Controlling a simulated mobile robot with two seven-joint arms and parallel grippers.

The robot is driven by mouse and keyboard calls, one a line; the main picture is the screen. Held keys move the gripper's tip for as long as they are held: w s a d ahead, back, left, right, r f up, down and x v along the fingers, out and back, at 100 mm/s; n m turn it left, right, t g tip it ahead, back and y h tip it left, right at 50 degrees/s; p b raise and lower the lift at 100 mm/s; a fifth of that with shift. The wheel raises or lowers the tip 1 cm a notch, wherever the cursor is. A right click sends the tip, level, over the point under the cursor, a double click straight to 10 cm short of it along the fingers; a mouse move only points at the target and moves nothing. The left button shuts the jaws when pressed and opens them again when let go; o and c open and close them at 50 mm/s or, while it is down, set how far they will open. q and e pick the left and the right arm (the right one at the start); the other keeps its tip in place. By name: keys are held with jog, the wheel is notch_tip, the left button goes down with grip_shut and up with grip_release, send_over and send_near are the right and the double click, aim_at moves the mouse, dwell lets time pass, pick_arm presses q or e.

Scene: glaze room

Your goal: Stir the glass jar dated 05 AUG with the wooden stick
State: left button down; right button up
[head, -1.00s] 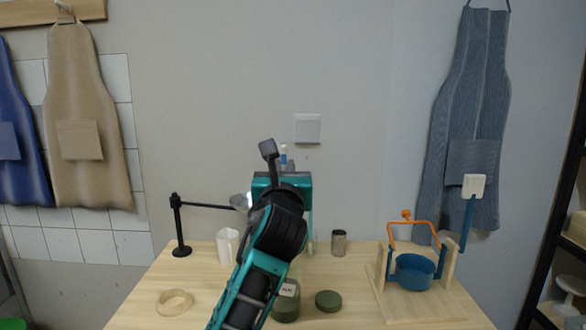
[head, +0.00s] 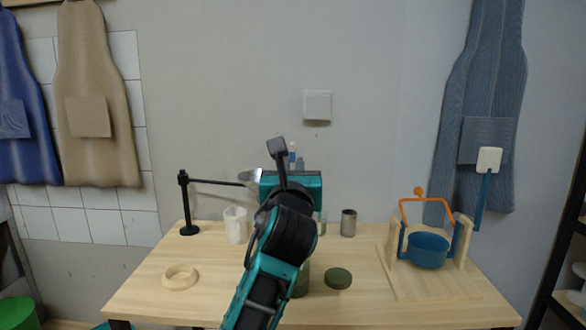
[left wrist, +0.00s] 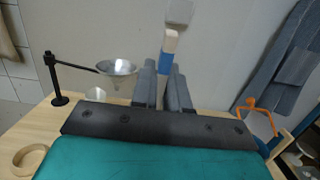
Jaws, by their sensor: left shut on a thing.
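My left gripper (left wrist: 165,88) is shut on a slim upright piece with a cream top and blue part (left wrist: 169,52), which looks like the wooden stick. Its top also shows behind my gripper (head: 290,185) in the head view (head: 292,152). The stick's lower end is hidden. A green glass jar (head: 302,284) stands on the table, mostly hidden behind my left arm. Its label does not show now, so I cannot read its date. I cannot tell whether the stick is inside the jar. My right gripper is not in view.
A dark green lid (head: 338,278) lies right of the jar. A metal tin (head: 348,223), white jug (head: 235,225), wooden ring (head: 180,277) and black stand (head: 187,205) holding a funnel (head: 250,178) are around.

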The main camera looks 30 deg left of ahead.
pick_arm(q)
jog(key=shift+w+a+f+b, duration=0.15)
jog(key=shift+f+b, duration=0.2)
jog(key=shift+f, duration=0.55)
jog(key=shift+w+a+f+b, duration=0.1)
jog(key=shift+f+b, duration=0.25)
jog(key=shift+f, duration=0.55)
jog(key=shift+w+f+b, duration=0.1)
jog(key=shift+f+b, duration=0.35)
jog(key=shift+f, duration=0.5)
notch_tip(320, 180, down, 2)
jog(key=shift+w+a+f+b, duration=0.1)
jog(key=shift+w+b, duration=0.05)
jog(key=shift+b, duration=0.35)
jog(key=shift+w+a+f+b, duration=0.1)
jog(key=shift+w+f+b, duration=0.1)
jog(key=shift+f+b, duration=0.85)
jog(key=shift+f, duration=0.55)
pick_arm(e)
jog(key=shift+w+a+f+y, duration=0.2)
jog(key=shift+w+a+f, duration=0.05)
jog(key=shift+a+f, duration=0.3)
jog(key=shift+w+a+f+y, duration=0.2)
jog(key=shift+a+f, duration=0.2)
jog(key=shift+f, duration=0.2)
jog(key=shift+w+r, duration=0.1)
pick_arm(q)
jog(key=shift+p, duration=0.4)
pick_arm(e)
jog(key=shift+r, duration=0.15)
